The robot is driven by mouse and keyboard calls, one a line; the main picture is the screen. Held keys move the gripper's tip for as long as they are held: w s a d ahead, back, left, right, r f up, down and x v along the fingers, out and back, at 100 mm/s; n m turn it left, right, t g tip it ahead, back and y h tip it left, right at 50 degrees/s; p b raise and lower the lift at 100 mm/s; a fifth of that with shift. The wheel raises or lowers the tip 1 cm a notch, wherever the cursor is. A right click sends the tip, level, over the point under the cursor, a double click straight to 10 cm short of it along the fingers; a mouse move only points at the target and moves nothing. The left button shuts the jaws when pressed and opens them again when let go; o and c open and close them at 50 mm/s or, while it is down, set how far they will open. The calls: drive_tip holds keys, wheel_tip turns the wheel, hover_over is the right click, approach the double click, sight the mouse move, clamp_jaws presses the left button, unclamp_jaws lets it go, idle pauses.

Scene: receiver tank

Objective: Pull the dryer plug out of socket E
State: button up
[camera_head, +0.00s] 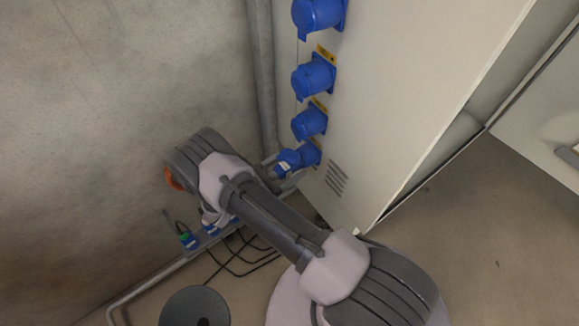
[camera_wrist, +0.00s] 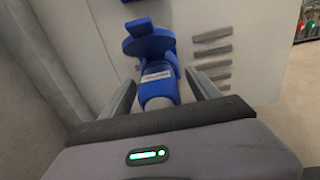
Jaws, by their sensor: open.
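A blue plug (camera_wrist: 158,82) with a pale label and a grey rear end sits in a blue socket (camera_wrist: 150,42) with a raised lid on the cabinet face. In the head view, the lowest socket (camera_head: 311,153) holds the plug (camera_head: 289,162). I cannot read a letter E. My gripper (camera_wrist: 162,92) is open, with one finger on each side of the plug; gaps show on both sides. In the head view my gripper (camera_head: 272,168) is partly hidden behind my wrist.
Several blue sockets (camera_head: 314,78) with yellow tags line the pale cabinet (camera_head: 400,90) above. A grey pipe (camera_head: 262,80) runs beside them along the wall. A low rail (camera_head: 165,272) holds blue plugs (camera_head: 188,240). Black cables (camera_head: 240,272) lie on the floor near it.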

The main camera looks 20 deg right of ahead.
sight(273, 176)
clamp_jaws()
idle(0.3)
drive_tip(key=shift+b+v, duration=0.9)
drive_tip(key=shift+v, duration=2.05)
drive_tip(key=c, duration=0.6)
unclamp_jaws()
clamp_jaws()
